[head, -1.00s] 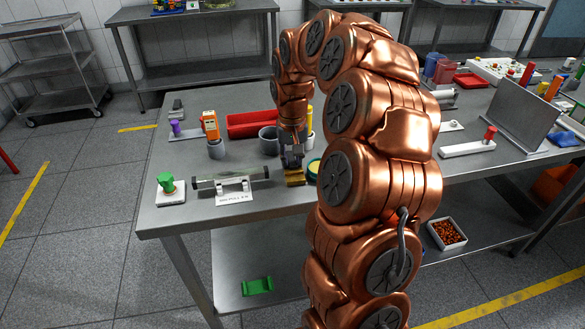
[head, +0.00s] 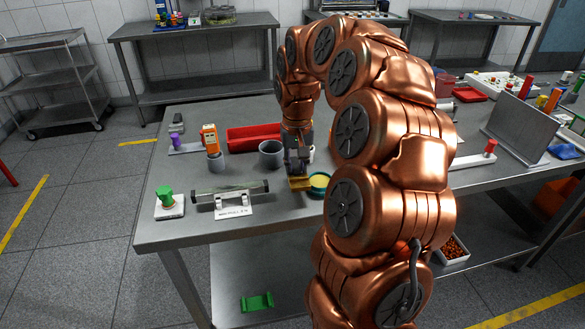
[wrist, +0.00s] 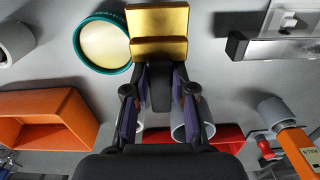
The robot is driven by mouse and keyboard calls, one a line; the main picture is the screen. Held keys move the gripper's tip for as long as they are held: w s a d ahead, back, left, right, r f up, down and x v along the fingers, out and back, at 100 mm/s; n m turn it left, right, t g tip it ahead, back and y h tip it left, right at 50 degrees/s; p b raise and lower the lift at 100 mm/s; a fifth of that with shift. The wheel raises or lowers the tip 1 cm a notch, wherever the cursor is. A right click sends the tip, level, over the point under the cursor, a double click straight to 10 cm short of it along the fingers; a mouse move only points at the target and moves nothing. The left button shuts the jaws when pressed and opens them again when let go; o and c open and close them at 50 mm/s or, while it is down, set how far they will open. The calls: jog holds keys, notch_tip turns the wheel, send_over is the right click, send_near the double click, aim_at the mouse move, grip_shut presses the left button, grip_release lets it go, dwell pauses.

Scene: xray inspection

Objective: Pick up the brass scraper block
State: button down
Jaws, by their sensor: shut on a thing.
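The brass scraper block (head: 300,184) is a gold, stepped block near the front edge of the metal table. In the wrist view the block (wrist: 158,20) sits at the top, right at my fingertips. My gripper (head: 297,168) points down onto it and is shut on it; the fingers also show in the wrist view (wrist: 159,68). I cannot tell for certain whether the block's underside touches the table.
A teal-rimmed round dish (head: 320,182) stands close beside the block. A clear bar on a white stand (head: 232,198) is to the left. A grey cup (head: 271,154) and a red tray (head: 250,138) are behind. The table's front left is partly clear.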

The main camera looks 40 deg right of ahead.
jog(key=s+d+r+b, duration=0.1)
jog(key=s+b, duration=0.1)
jog(key=s, duration=1.2)
jog(key=shift+s+d+r, duration=0.15)
jog(key=shift+d+r, duration=0.05)
jog(key=shift+d, duration=0.1)
